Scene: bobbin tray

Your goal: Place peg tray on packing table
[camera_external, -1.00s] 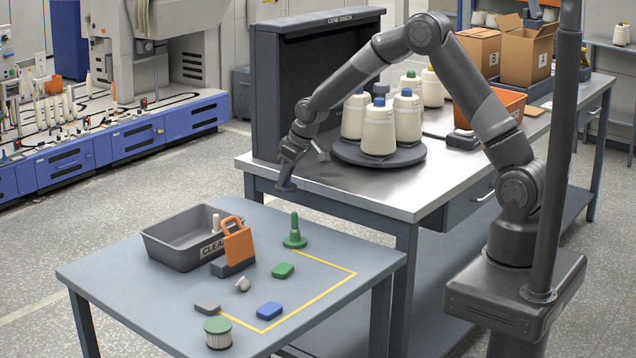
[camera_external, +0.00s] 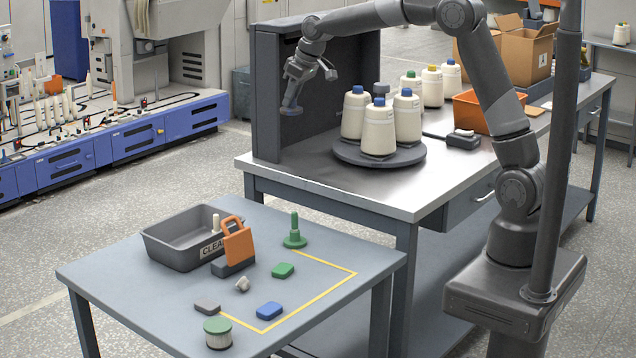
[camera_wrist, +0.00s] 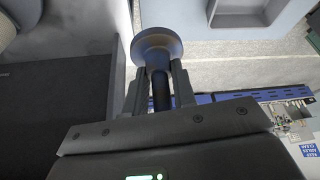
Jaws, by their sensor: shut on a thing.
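My gripper (camera_external: 294,96) is shut on a blue-grey peg with a round disc base (camera_external: 291,110), which hangs below the fingers in front of the dark booth. In the wrist view the disc (camera_wrist: 157,44) lies beyond the fingertips, and its dark shaft is between my two fingers (camera_wrist: 159,86). A grey tray (camera_external: 165,243) with a partly hidden "CLEA" label stands on the grey front table (camera_external: 130,286), with a pale peg (camera_external: 215,222) at its right end. I cannot tell which item is the peg tray. A green peg on a round base (camera_external: 295,234) stands upright on that table.
A yellow outline (camera_external: 325,292) marks the front table's right side. An orange-handled block (camera_external: 238,248), green block (camera_external: 283,270), blue block (camera_external: 269,311) and green-topped cylinder (camera_external: 217,333) stand there. The bench (camera_external: 300,181) holds a dark booth (camera_external: 266,90) and a turntable (camera_external: 345,154) of cones.

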